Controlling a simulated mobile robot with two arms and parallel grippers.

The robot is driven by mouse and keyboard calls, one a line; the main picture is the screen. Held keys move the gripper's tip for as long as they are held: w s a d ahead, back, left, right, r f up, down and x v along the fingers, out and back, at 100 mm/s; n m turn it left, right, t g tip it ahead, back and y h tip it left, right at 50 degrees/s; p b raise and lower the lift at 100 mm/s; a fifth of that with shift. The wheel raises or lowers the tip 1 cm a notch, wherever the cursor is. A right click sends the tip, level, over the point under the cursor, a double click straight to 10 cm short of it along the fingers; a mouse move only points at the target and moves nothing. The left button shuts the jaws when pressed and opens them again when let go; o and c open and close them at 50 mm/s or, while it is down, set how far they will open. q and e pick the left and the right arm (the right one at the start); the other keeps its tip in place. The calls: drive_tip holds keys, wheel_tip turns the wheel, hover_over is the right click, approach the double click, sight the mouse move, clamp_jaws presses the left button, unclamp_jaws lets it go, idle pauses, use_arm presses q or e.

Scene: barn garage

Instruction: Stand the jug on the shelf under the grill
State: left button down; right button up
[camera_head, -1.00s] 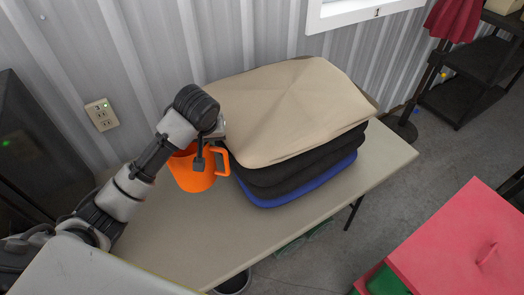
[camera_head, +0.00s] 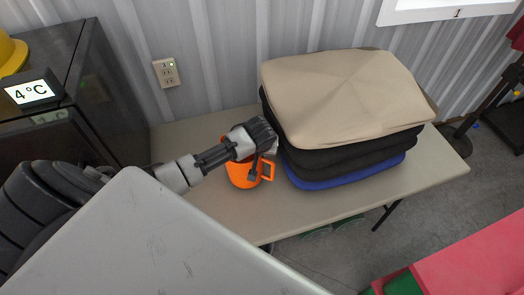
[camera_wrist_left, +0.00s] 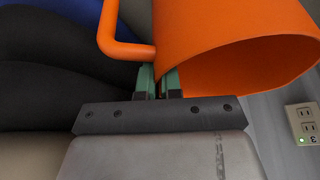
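The orange jug (camera_head: 242,174) is on or just over the pale table, close to the left of a cushion stack; I cannot tell whether its base touches. Its handle (camera_head: 267,169) points right. My left gripper (camera_head: 262,157) is at its rim on the handle side. In the left wrist view, the green fingertips (camera_wrist_left: 158,82) straddle the wall of the jug (camera_wrist_left: 225,40) beside the handle (camera_wrist_left: 122,46), with a narrow gap. My right gripper is not in view. I cannot make out a grill with a shelf under it.
Cushions (camera_head: 345,95) cover the middle of the table (camera_head: 300,218). A black cabinet (camera_head: 100,85) with a 4°C display and a yellow hat (camera_head: 10,50) stands left. A red lid (camera_head: 470,260) is lower right. Black shelving (camera_head: 508,118) stands far right.

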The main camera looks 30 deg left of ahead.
use_arm(q)
drive_tip(key=shift+f, duration=0.85)
drive_tip(key=c, duration=1.3)
unclamp_jaws()
drive_tip(key=shift+r, duration=0.1)
